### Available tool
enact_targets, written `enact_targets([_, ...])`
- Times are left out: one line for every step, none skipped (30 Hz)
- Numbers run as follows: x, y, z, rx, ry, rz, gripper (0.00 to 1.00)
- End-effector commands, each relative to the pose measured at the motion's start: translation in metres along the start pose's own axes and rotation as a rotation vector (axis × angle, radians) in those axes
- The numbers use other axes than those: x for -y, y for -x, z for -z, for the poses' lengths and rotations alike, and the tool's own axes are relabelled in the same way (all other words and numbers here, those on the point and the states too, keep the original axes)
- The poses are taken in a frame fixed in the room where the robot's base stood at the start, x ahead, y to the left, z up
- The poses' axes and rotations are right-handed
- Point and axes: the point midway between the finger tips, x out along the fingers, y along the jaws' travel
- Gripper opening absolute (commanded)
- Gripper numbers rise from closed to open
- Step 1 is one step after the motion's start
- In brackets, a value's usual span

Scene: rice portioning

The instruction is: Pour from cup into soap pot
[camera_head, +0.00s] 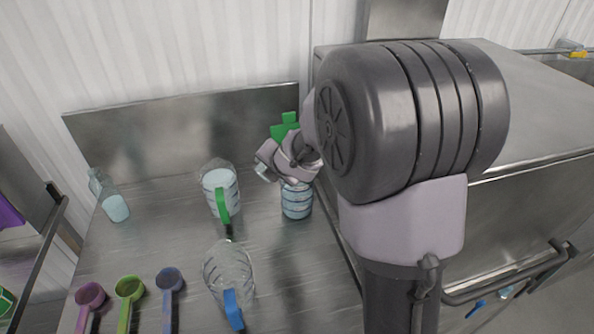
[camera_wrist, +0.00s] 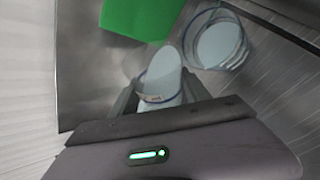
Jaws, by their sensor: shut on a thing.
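My gripper (camera_wrist: 160,92) is shut on a small clear cup (camera_wrist: 162,72) with pale white contents, seen in the wrist view. Beside the cup is a wider clear pot (camera_wrist: 218,42) holding a pale white content; it seems to be the soap pot. In the head view my gripper (camera_head: 277,167) is at the upper left of the striped-looking clear pot (camera_head: 297,202), close to its top. The cup is mostly hidden there. I cannot tell whether cup and pot touch or whether anything flows.
A green object (camera_head: 284,127) stands behind my gripper. A green-handled jug (camera_head: 219,185) with white contents and a clear blue-handled jug (camera_head: 228,268) stand left of the pot. A glass vessel (camera_head: 115,207) is far left. Purple (camera_head: 89,294), green (camera_head: 130,287) and blue (camera_head: 169,279) scoops lie in front.

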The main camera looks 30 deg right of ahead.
Motion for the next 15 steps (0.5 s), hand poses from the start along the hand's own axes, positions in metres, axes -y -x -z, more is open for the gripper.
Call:
enact_targets([-0.0011, 0.0013, -0.0010, -0.003, -0.004, -0.002, 0.09])
enact_targets([-0.0011, 0.0013, -0.0010, -0.005, -0.007, -0.004, 0.09])
enact_targets([-0.0009, 0.0010, -0.0009, -0.009, -0.010, -0.005, 0.09])
enact_targets([-0.0006, 0.0007, -0.0009, -0.011, -0.013, -0.006, 0.09])
enact_targets([-0.0004, 0.0005, -0.0008, -0.013, -0.016, -0.007, 0.09])
enact_targets([-0.0002, 0.0001, -0.0006, -0.017, -0.020, -0.009, 0.09])
enact_targets([-0.0001, -0.0001, -0.0006, -0.019, -0.023, -0.010, 0.09])
enact_targets([0.0000, -0.0002, -0.0006, -0.021, -0.027, -0.011, 0.09])
enact_targets([0.0002, -0.0003, -0.0006, -0.024, -0.031, -0.012, 0.09])
enact_targets([0.0001, -0.0004, -0.0006, -0.027, -0.034, -0.014, 0.09])
enact_targets([0.0001, -0.0005, -0.0005, -0.029, -0.037, -0.016, 0.09])
enact_targets([0.0002, -0.0008, -0.0002, -0.032, -0.041, -0.017, 0.09])
enact_targets([0.0005, -0.0010, 0.0000, -0.035, -0.044, -0.018, 0.09])
enact_targets([0.0008, -0.0013, 0.0002, -0.037, -0.047, -0.019, 0.09])
enact_targets([0.0010, -0.0016, 0.0005, -0.040, -0.049, -0.020, 0.09])
